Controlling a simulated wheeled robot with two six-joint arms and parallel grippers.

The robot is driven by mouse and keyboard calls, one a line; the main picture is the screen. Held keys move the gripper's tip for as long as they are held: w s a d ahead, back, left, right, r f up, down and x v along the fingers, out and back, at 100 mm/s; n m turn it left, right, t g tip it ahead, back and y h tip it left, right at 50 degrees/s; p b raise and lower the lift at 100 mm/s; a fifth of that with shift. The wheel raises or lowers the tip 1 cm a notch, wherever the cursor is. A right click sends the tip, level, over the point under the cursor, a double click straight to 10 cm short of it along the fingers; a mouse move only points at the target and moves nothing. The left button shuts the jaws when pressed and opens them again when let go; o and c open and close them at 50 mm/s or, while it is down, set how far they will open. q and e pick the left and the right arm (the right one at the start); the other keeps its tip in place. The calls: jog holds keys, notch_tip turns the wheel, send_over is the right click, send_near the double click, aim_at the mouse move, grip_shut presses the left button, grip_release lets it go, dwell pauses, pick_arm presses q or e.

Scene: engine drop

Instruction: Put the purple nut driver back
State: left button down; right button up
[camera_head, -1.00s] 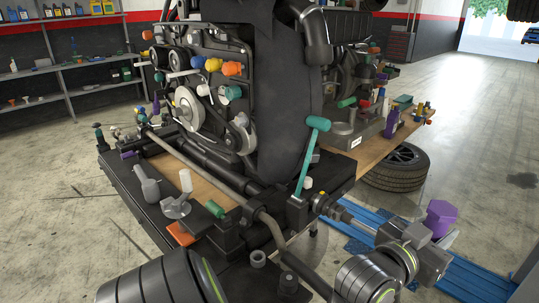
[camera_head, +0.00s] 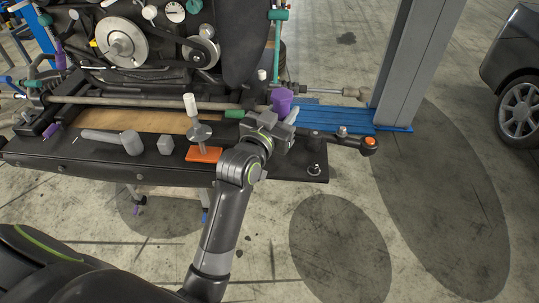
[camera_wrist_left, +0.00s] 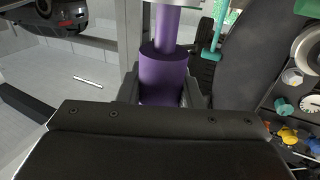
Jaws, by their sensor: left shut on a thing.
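My left gripper (camera_head: 284,115) is shut on the purple nut driver (camera_head: 281,101), at the right end of the black bench tray (camera_head: 60,152). In the left wrist view the nut driver's thick purple handle (camera_wrist_left: 163,78) stands between the two fingers of the left gripper (camera_wrist_left: 161,95). A narrower purple part rises from it toward the top edge, where a grey piece meets it. The rest of the nut driver is hidden or out of frame. My right gripper is not in view.
The engine (camera_head: 170,35) stands behind the tray. A grey lift post (camera_head: 405,65) stands at right. The floor in front is clear.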

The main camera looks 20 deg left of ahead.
pick_arm(q)
jog(key=f, duration=0.4)
jog(key=w+f, duration=0.1)
jog(key=f, duration=0.2)
jog(key=w+f, duration=0.1)
jog(key=f, duration=0.3)
jog(key=shift+w+d+f+p, duration=0.1)
jog(key=shift+d+f+p, duration=0.05)
jog(key=shift+f+p, duration=0.2)
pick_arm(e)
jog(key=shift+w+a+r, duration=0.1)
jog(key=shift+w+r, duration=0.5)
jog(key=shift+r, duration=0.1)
pick_arm(q)
jog(key=shift+f, duration=0.15)
jog(key=c, duration=1)
grip_release()
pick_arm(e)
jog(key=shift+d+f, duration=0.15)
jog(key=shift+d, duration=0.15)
